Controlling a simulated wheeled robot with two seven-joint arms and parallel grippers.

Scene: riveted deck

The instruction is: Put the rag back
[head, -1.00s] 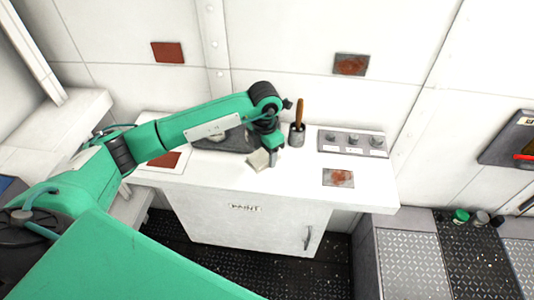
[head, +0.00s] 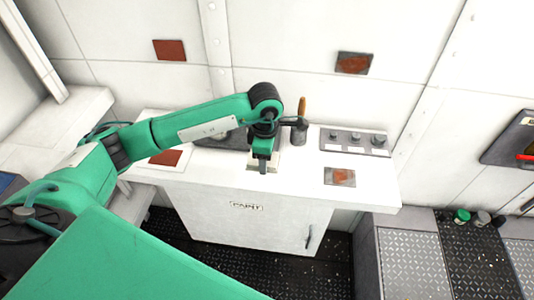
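The rag (head: 275,164), a small pale cloth, is at my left gripper (head: 263,168) over the middle of the white counter. Its edges show on both sides of the dark fingers, which appear shut on it. The fingers hide its middle, and I cannot tell whether its underside touches the counter. A dark grey tray or pad (head: 236,143) lies behind, partly hidden by my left arm. My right gripper is not in view.
A brush with a wooden handle stands in a grey cup (head: 299,136) close to the right of the gripper. A grey rack (head: 353,142) with several knobs or jars and a rust-marked plate (head: 340,176) are farther right. A red-brown panel (head: 165,158) lies left. The counter's front (head: 240,186) is clear.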

